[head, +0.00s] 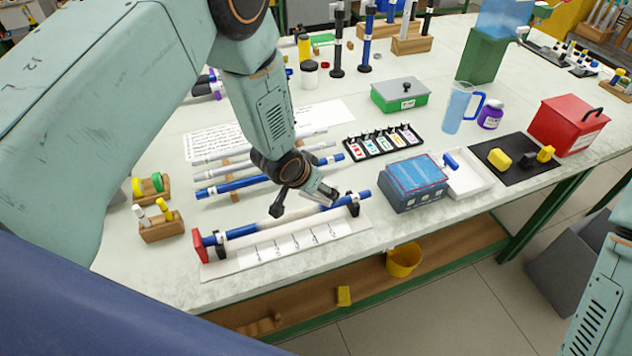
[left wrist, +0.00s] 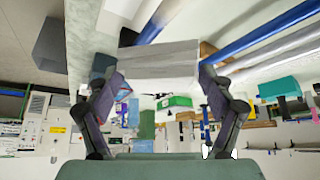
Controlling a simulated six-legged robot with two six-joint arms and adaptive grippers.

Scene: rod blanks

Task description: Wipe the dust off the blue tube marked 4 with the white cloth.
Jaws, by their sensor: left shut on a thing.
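A blue tube (head: 240,231) lies across the black supports of a pale stand near the front edge, in the head view. Its middle stretch (head: 275,219) looks pale and dusty, its right part blue. I cannot read a number on it. My left gripper (head: 305,203) is over the tube's right half. It is shut on the white cloth, which shows as a pale grey folded block (left wrist: 160,60) between the fingers in the left wrist view. A blue tube (left wrist: 155,24) passes behind the cloth there; I cannot tell whether they touch. My right gripper is out of view.
More blue and pale tubes (head: 240,185) lie behind the stand. A blue-grey box (head: 413,195) stands close to its right, beside a white tray (head: 475,186). Small wooden blocks (head: 161,230) sit at left. A yellow bucket (head: 404,262) is below the table's front edge.

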